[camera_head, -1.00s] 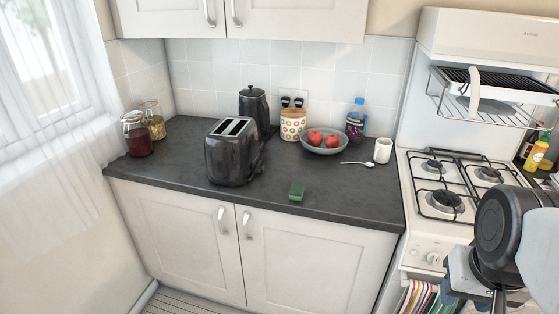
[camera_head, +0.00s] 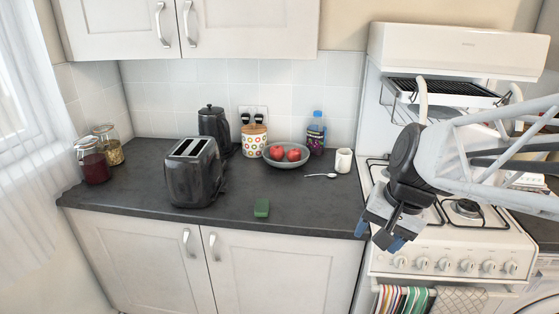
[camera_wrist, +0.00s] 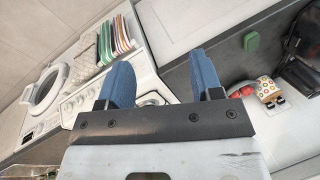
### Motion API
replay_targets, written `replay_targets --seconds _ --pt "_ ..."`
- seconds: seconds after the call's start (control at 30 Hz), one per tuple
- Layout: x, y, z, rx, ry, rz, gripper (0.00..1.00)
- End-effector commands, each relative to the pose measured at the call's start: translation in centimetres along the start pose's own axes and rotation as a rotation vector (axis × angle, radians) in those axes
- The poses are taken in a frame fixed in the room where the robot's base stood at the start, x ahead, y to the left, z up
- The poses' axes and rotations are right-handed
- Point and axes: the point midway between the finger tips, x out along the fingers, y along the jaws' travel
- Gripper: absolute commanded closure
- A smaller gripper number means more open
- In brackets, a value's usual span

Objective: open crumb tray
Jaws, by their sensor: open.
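The dark grey two-slot toaster (camera_head: 193,172) stands upright on the counter, left of the middle. Its crumb tray cannot be made out in any view. My gripper (camera_head: 378,234) is open and empty in front of the cooker, near the right end of the counter, well to the right of the toaster. In the wrist view my gripper (camera_wrist: 160,80) shows two blue fingers spread apart with nothing between them. A dark shape at the right edge of the wrist view may be the toaster, but I cannot tell.
On the dark counter (camera_head: 290,222), a green sponge (camera_head: 262,208) lies right of the toaster. Two jars (camera_head: 92,161) stand left.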

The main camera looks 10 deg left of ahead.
Motion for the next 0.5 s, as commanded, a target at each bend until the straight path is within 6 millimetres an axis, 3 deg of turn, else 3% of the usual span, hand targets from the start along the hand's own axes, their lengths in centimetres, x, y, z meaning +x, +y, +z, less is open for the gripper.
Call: replay_targets --seconds 0.5 --pt "3.4 -9.3 -8.2 0.264 -0.168 -0.167 0.40"
